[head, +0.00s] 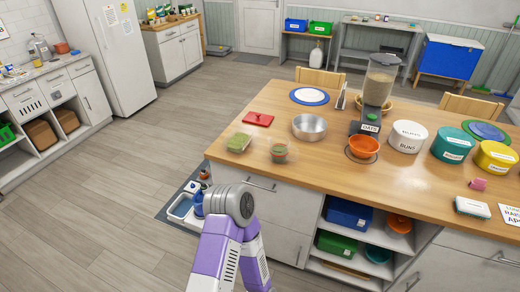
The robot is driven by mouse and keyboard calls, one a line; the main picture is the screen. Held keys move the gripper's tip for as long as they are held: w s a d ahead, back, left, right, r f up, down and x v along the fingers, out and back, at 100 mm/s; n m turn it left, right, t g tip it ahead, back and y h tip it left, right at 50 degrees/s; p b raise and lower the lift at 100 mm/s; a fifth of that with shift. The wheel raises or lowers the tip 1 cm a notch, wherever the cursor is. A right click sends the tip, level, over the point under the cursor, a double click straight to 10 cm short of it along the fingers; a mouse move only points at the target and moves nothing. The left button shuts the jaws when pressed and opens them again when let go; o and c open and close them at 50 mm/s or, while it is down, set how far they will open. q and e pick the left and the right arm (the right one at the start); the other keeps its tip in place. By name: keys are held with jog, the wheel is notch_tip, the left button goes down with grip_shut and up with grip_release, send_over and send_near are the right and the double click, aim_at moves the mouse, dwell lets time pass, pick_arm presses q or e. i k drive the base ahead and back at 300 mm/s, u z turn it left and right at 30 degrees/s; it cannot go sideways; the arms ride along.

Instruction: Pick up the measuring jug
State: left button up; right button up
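I cannot make out a measuring jug for certain. A small clear cup (279,152) with greenish contents stands near the left front edge of the wooden island top (330,177); it is too small to tell whether it is a jug. A small pink cup-like item (477,184) lies at the right of the same top. One purple and white arm of mine is bent at its grey joint in front of the island. Neither of my grippers is visible.
On the island are a clear tub (239,142), a steel bowl (309,127), an orange bowl (363,147), an oats dispenser (379,82) and several labelled tins. A mat with a blue-white tray (181,207) lies on the floor at left. The floor further left is clear.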

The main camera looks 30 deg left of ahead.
aim_at(280, 145)
jog(key=u, duration=0.95)
jog(key=i, duration=0.9)
jog(key=u, duration=0.45)
